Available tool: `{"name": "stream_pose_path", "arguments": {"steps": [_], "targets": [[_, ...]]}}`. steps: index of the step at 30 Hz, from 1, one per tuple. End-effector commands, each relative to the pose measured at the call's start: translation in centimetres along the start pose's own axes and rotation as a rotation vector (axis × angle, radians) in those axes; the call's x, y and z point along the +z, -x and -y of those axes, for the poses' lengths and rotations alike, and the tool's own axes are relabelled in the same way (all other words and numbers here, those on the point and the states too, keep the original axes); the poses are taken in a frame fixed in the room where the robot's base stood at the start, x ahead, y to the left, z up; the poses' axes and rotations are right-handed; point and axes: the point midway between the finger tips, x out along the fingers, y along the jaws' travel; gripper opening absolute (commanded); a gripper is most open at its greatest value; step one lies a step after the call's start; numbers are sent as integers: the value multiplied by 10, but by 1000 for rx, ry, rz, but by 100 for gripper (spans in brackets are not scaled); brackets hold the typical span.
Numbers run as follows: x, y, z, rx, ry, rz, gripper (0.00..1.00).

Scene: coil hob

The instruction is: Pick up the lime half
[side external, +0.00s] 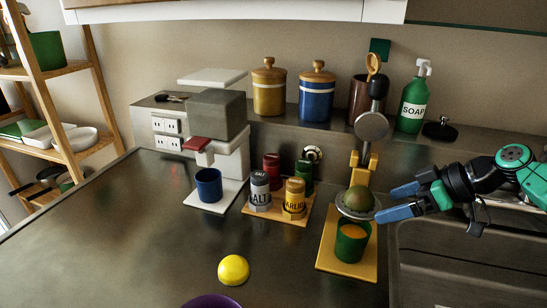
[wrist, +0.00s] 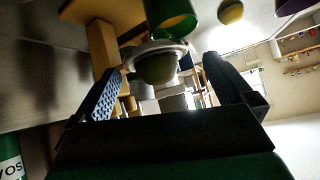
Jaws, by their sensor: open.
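The lime half (side external: 360,199) is a green dome sitting on the juicer's pale strainer dish, above a green cup (side external: 352,242) with orange contents. It also shows in the wrist view (wrist: 158,69), between my fingers in the picture. My gripper (side external: 390,202) is open, its blue fingers pointing left at the lime half from the right side. In the side view its fingertips are a little to the right of the lime half, apparently without touching it. In the wrist view my open gripper (wrist: 158,74) has one dark finger on each side of the picture.
The yellow juicer stand (side external: 345,262) rises behind the lime half, with a grey press head (side external: 371,126) above it. A yellow lemon half (side external: 233,269) lies on the counter. A spice tray (side external: 270,208) stands to the left; a sink (side external: 460,260) lies under my arm.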

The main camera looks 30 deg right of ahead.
Motion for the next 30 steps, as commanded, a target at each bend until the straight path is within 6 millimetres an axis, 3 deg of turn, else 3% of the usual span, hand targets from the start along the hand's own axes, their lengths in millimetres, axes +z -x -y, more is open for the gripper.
{"name": "stream_pose_path", "arguments": {"steps": [4, 9, 21, 30], "targets": [[-5, 9, -10, -32, 125, -167, 100], [-9, 11, -12, -37, 191, -237, 100], [-18, -27, -9, -40, 193, -235, 100], [-21, -41, -8, -36, 191, -235, 100]]}}
